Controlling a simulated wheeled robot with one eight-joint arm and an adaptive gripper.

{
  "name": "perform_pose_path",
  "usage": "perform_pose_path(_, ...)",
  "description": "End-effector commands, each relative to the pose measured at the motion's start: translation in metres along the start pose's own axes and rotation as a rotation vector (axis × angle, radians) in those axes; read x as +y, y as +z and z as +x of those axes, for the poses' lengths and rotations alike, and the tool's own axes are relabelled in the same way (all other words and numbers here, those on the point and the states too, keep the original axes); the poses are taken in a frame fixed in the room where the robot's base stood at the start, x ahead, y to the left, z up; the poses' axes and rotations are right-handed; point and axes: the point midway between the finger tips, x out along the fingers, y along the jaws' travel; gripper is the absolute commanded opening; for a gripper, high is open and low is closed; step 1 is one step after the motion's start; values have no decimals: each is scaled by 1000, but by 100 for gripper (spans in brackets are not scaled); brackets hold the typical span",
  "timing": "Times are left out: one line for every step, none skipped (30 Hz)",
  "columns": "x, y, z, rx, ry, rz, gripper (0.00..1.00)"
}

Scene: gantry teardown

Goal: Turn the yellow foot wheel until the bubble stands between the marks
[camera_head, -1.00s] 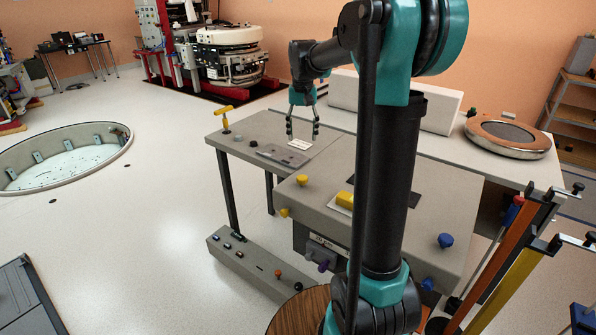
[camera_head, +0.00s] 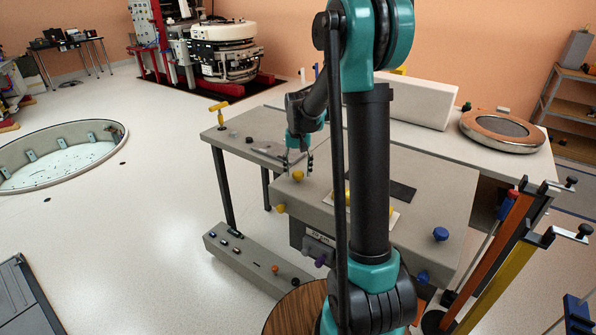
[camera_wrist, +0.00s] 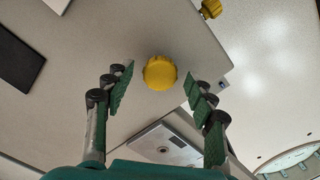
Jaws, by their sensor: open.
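A round yellow wheel (camera_head: 298,176) stands on the top near-left corner of the grey block (camera_head: 430,190). A second yellow knob (camera_head: 280,208) sits on the block's side below it. In the wrist view the upper yellow wheel (camera_wrist: 160,73) lies between my fingers, and the side knob (camera_wrist: 211,8) shows at the top edge. My gripper (camera_head: 299,164) is open and points down over the upper wheel, one finger on each side. Whether the fingers touch it I cannot tell. A yellow piece (camera_head: 347,198) on the block is mostly hidden by my arm; no bubble or marks can be made out.
A blue knob (camera_head: 440,234) stands on the block's right corner, with another blue knob (camera_head: 424,277) below. A dark plate (camera_head: 398,191) lies flat on the block. Behind are a pale box (camera_head: 415,102) and a round copper-rimmed disc (camera_head: 502,130). Orange and yellow rails stand at right.

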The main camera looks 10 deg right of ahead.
Motion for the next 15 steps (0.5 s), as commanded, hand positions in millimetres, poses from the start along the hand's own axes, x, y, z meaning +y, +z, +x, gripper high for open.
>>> perform_pose_path(0, 0, 2, 0, 0, 0, 56)
perform_pose_path(0, 0, 3, 0, 0, 0, 56)
perform_pose_path(0, 0, 4, 0, 0, 0, 56)
perform_pose_path(0, 0, 4, 0, 0, 0, 56)
perform_pose_path(0, 0, 4, 0, 0, 0, 56)
perform_pose_path(0, 0, 4, 0, 0, 0, 56)
perform_pose_path(0, 0, 4, 0, 0, 0, 56)
perform_pose_path(0, 0, 4, 0, 0, 0, 56)
perform_pose_path(0, 0, 4, 0, 0, 0, 56)
perform_pose_path(0, 0, 4, 0, 0, 0, 56)
perform_pose_path(0, 0, 4, 0, 0, 0, 53)
perform_pose_path(0, 0, 4, 0, 0, 0, 48)
perform_pose_path(0, 0, 4, 0, 0, 0, 44)
perform_pose_path(0, 0, 4, 0, 0, 0, 41)
perform_pose_path(0, 0, 4, 0, 0, 0, 36)
